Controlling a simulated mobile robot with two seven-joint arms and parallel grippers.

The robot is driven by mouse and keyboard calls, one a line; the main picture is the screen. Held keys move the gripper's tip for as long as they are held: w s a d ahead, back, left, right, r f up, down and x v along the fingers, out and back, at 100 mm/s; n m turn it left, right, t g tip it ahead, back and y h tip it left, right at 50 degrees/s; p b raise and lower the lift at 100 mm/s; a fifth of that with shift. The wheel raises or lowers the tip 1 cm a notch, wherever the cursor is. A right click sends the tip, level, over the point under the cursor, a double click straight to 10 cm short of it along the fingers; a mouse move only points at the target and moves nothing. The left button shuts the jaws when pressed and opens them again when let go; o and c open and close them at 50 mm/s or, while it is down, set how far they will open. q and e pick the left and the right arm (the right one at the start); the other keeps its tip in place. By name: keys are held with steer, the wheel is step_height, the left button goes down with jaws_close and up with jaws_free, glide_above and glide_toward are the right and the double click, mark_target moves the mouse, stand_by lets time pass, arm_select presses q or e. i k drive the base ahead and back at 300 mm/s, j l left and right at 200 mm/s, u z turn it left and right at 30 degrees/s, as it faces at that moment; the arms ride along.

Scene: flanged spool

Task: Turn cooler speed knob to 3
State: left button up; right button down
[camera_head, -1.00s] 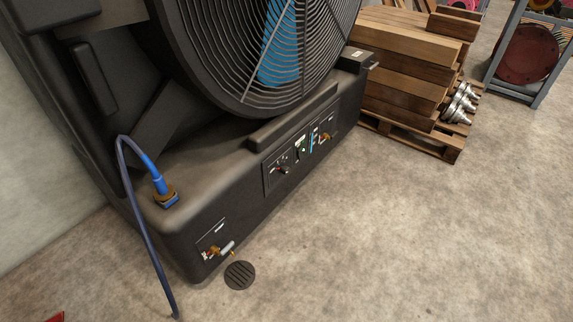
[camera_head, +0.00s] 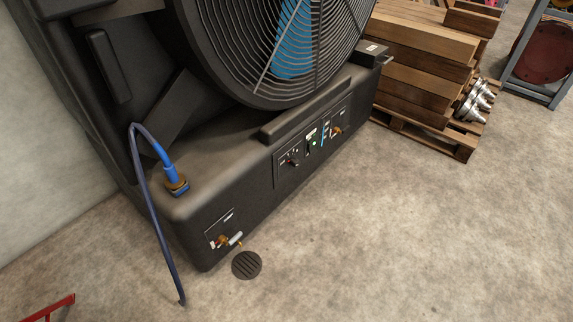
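The black cooler (camera_head: 240,160) stands left of centre, with a round fan grille (camera_head: 290,50) above its base. A control panel (camera_head: 312,144) is set in the front face of the base. A small knob with a red mark (camera_head: 293,162) sits at the panel's left part, with white markings around it. They are too small to read, so its setting cannot be told. A green light or switch (camera_head: 313,142) and a brass-coloured part (camera_head: 338,131) are farther right on the panel. Neither of my grippers is in view.
A blue hose (camera_head: 150,200) runs from the cooler's corner to the floor. A brass valve (camera_head: 224,240) is low on the front, near a floor drain (camera_head: 246,265). A pallet of timber (camera_head: 425,70) stands at the right. The concrete floor before the panel is clear.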

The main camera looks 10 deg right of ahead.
mark_target(295, 162)
steer(key=i+l+u, duration=0.1)
steer(key=u, duration=0.3)
steer(key=l+u, duration=0.1)
steer(key=u, duration=0.3)
steer(key=i+l+u, duration=0.1)
steer(key=u, duration=0.3)
steer(key=l+u, duration=0.6)
steer(key=l, duration=0.3)
steer(key=l+u, duration=0.25)
steer(key=l, duration=0.25)
steer(key=k+l+u, duration=0.25)
steer(key=l, duration=0.25)
steer(key=l+u, duration=0.25)
steer(key=l, duration=0.25)
steer(key=k, duration=0.05)
